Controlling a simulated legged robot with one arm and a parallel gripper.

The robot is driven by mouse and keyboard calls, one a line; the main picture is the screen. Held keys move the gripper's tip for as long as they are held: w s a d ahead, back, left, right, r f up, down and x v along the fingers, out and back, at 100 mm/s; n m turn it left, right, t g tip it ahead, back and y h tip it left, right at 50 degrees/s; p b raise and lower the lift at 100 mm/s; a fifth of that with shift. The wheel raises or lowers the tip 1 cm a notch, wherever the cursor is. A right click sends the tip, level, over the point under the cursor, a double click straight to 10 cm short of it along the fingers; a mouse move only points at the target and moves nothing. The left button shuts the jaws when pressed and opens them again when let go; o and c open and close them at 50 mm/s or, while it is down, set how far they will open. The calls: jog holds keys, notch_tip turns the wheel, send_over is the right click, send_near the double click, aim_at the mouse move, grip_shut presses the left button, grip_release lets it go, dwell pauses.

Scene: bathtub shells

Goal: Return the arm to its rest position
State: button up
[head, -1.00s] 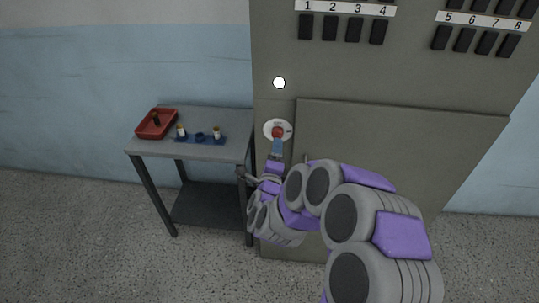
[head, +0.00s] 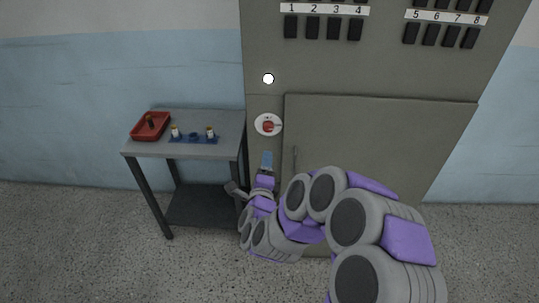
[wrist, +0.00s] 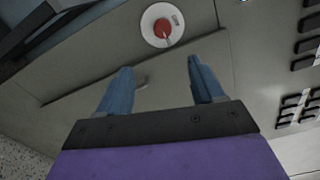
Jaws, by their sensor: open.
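My gripper (head: 267,158) is in front of the grey cabinet (head: 370,140), just below the red knob (head: 268,126) on its round white plate. In the wrist view my gripper (wrist: 160,82) has its two blue fingers spread apart with nothing between them. The red knob (wrist: 162,27) shows beyond the fingertips, apart from them. My purple and grey arm reaches from the lower right of the head view to the cabinet front.
A small grey table (head: 215,152) stands left of the cabinet. It holds a red tray (head: 137,134) with a dark item inside, and a blue rack (head: 183,140) with small bottles. Black switches labelled 1 to 8 line the cabinet top. A white light (head: 268,79) sits above the knob.

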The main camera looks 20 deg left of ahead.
jog(key=s+d+r+n+g+h, duration=0.2)
jog(key=s+d+n+g, duration=0.7)
jog(key=s+d, duration=0.7)
jog(key=s+d+r+n+g+h, duration=0.1)
jog(key=s+d+r+n+g, duration=0.2)
jog(key=s+d+n+g, duration=0.6)
jog(key=s+d, duration=0.3)
jog(key=s, duration=0.4)
jog(key=s+d+g, duration=0.1)
jog(key=s+d, duration=0.3)
jog(key=s, duration=0.4)
jog(key=shift+d+r+h, duration=0.15)
jog(key=shift+r+h, duration=0.1)
jog(key=shift+h, duration=0.15)
